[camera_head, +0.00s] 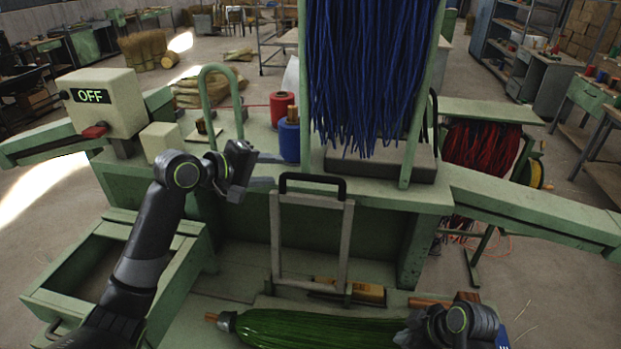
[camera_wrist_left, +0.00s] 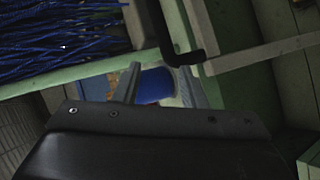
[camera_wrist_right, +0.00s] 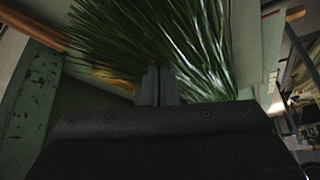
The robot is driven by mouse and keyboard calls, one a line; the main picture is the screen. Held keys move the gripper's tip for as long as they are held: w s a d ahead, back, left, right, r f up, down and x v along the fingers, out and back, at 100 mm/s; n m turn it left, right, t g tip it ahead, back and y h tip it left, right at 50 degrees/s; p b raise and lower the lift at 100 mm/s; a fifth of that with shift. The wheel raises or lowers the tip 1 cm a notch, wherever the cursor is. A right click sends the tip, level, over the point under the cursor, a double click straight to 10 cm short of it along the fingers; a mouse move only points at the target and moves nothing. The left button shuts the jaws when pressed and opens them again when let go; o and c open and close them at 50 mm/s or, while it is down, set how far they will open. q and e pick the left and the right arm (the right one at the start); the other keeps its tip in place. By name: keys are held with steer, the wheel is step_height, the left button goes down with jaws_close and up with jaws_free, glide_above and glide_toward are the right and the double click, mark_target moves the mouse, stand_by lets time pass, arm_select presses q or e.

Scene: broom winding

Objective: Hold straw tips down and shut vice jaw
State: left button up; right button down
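A bundle of green straw (camera_head: 320,328) lies along the bench's low front shelf, with a wooden rod end (camera_head: 211,317) at its left. A grey upright frame with a black handle (camera_head: 312,180), possibly the vice jaw, stands raised behind it. My left gripper (camera_head: 266,171) is open and empty, left of the handle; in the left wrist view the handle (camera_wrist_left: 184,56) is just right of its fingers. My right gripper (camera_wrist_right: 159,85) has its fingers together against the green straw (camera_wrist_right: 185,45) at the bundle's right end. I cannot tell whether strands are pinched between them.
Blue straw (camera_head: 365,75) hangs above the bench. Red (camera_head: 282,106) and blue (camera_head: 289,142) spools stand behind my left gripper. A control box reading OFF (camera_head: 105,100) is at left, above an open green drawer (camera_head: 85,265). A yellowish block (camera_head: 360,291) lies behind the bundle.

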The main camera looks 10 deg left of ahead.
mark_target(306, 179)
arm_select(q)
steer(key=s+n+h, duration=0.3)
steer(key=s, duration=0.1)
steer(key=x, duration=1.2)
steer(key=shift+s+f, duration=0.1)
steer(key=shift+f, duration=0.3)
jaws_close()
